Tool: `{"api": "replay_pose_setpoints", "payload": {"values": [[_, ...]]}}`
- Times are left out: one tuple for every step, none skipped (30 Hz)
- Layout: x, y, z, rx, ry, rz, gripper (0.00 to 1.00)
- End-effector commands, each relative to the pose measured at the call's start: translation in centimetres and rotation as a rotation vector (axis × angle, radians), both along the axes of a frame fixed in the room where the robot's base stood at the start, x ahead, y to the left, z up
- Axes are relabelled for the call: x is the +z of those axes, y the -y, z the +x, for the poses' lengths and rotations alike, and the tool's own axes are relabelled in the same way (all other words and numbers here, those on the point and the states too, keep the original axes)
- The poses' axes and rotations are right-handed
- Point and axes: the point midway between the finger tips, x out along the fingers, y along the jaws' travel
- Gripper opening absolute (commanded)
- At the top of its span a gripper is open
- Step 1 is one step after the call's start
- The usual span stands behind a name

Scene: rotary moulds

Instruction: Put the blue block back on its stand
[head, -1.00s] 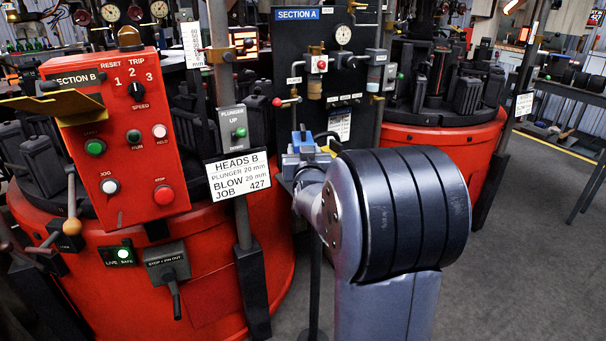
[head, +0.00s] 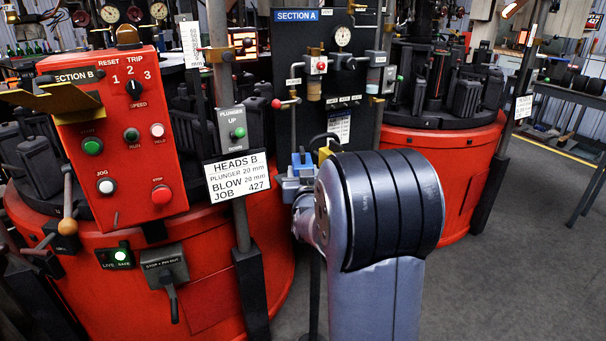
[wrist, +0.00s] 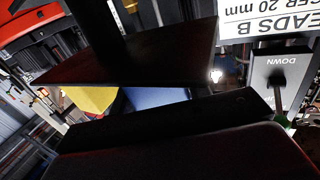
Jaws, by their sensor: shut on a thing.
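The blue block (head: 302,161) shows in the head view just left of my arm's big dark joint, partly hidden by my arm. In the wrist view a blue face (wrist: 155,97) shows in the narrow gap between two dark jaw parts, with a yellow piece beside it. My gripper (wrist: 165,92) is shut on the blue block. In the head view my gripper is mostly hidden behind my arm. A thin dark post (head: 315,285) stands below the block; whether it belongs to the stand I cannot tell.
The red Section B control box (head: 118,140) and red machine base (head: 215,270) stand at left. A "HEADS B" sign (head: 237,177) hangs on a post close to the block. The Section A panel (head: 300,60) stands behind.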

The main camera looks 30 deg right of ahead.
Motion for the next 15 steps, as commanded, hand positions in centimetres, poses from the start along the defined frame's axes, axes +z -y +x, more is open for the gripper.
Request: {"api": "replay_pose_setpoints", "payload": {"values": [[-0.06,0.00,0.00,0.000,0.001,0.000,0.47],[-0.01,0.00,0.01,0.000,0.001,0.000,0.49],[-0.01,0.00,0.00,0.000,0.000,0.000,0.53],[-0.01,0.00,0.00,0.000,0.000,0.000,0.55],[-0.01,0.00,0.00,0.000,0.000,0.000,0.58],[0.00,0.00,0.00,0.000,0.000,0.000,0.61],[0.00,0.00,0.00,0.000,0.000,0.000,0.63],[-0.01,0.00,0.00,0.000,0.000,0.000,0.66],[-0.01,0.00,0.00,0.000,0.000,0.000,0.67],[-0.01,0.00,0.00,0.000,0.000,0.000,0.67],[-0.01,0.00,0.00,0.000,0.000,0.000,0.67],[-0.01,0.00,0.00,0.000,0.000,0.000,0.67],[-0.01,0.00,0.00,0.000,0.000,0.000,0.67],[-0.01,0.00,0.00,0.000,0.000,0.000,0.67],[0.02,0.00,0.00,0.000,0.000,0.000,0.67]]}}
